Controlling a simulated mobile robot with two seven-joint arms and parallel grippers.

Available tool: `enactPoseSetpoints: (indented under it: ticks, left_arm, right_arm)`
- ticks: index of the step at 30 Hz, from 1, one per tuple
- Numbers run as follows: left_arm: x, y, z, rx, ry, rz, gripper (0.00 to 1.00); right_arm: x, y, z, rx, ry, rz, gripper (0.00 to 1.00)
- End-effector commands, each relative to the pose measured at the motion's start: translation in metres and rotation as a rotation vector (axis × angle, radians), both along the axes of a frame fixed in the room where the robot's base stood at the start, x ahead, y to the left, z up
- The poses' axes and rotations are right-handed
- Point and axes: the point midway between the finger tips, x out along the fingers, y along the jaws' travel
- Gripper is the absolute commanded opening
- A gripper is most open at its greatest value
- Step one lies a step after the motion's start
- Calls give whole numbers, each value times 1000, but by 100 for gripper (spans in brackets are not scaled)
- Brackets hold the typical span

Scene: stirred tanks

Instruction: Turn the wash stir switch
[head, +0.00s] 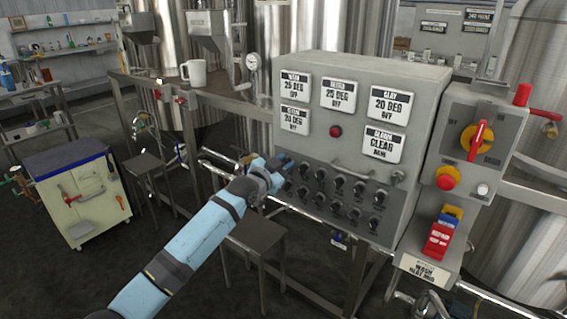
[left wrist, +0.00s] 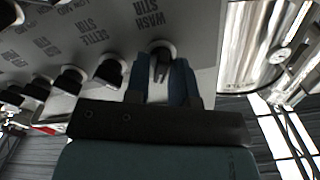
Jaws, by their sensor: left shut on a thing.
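The wash stir switch (left wrist: 163,48) is a dark knob on the grey control panel, by the upside-down label WASH STIR (left wrist: 140,14) in the left wrist view. My left gripper (left wrist: 161,68) is shut on this knob, with one blue finger on each side. In the head view my left gripper (head: 278,168) is at the upper left end of the switch rows on the control box (head: 385,75). There the gripper hides the knob. My right gripper is not in view.
Several similar black switches sit close by, including the settle stir switch (left wrist: 112,68). A rail handle (head: 352,172) and a red lamp (head: 335,131) are on the box front. A metal stool (head: 255,235) stands below the gripper. A white mug (head: 194,73) is on the bench.

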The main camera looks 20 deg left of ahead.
Motion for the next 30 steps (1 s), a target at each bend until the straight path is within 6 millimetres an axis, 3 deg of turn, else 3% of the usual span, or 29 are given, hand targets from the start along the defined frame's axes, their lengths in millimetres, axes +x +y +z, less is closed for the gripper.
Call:
enactPoseSetpoints:
  ticks: [30]
  left_arm:
    - [1, 3, 1, -793, 289, 0, 0]
  right_arm:
    - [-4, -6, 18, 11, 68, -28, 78]
